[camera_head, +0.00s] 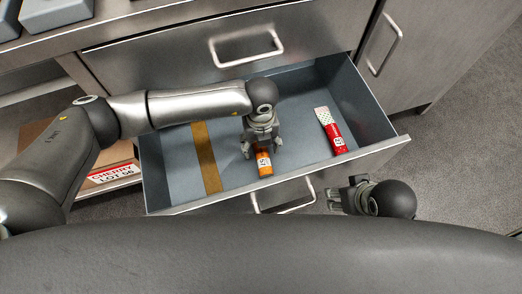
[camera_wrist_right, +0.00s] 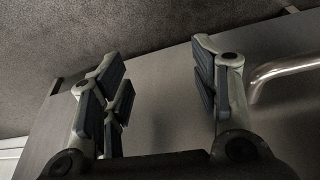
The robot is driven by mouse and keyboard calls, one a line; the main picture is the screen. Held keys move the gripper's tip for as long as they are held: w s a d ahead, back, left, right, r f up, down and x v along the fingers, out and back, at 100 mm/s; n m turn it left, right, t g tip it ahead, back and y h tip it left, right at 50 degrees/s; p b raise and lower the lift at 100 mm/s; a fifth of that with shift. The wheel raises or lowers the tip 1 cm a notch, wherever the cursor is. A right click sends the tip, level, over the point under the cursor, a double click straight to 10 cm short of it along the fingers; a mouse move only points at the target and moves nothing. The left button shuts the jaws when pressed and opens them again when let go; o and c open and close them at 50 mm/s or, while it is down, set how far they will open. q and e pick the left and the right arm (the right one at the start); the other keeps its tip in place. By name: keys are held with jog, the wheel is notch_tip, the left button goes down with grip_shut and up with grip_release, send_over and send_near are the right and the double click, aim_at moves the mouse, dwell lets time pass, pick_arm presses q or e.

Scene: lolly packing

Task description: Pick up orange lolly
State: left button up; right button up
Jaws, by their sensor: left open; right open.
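The orange lolly (camera_head: 264,165) lies in the open grey drawer (camera_head: 228,181), near its front wall, in the head view. My left gripper (camera_head: 262,150) is over the drawer, right above the orange lolly, with its fingers open at the lolly's far end. The gripper hides that end, and I cannot tell whether the fingers touch it. My right gripper (camera_head: 333,197) is outside the drawer, in front of its front wall at the right, open and empty. Its spread fingers also show in the right wrist view (camera_wrist_right: 165,95), facing a plain metal panel.
A red lolly (camera_head: 333,134) with a patterned pale end lies at the drawer's right side. A brown-yellow strip (camera_head: 205,158) crosses the drawer floor at the left. A box labelled cherry (camera_head: 112,173) stands left of the drawer. The drawer's handle (camera_head: 285,208) sticks out in front.

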aim_at(261, 149)
pick_arm(q)
notch_tip(261, 149, down, 3)
jog(key=shift+d+f+b, duration=0.1)
jog(key=shift+f+b, duration=0.1)
jog(key=shift+b, duration=0.1)
jog(key=shift+r, duration=0.1)
jog(key=c, duration=1.1)
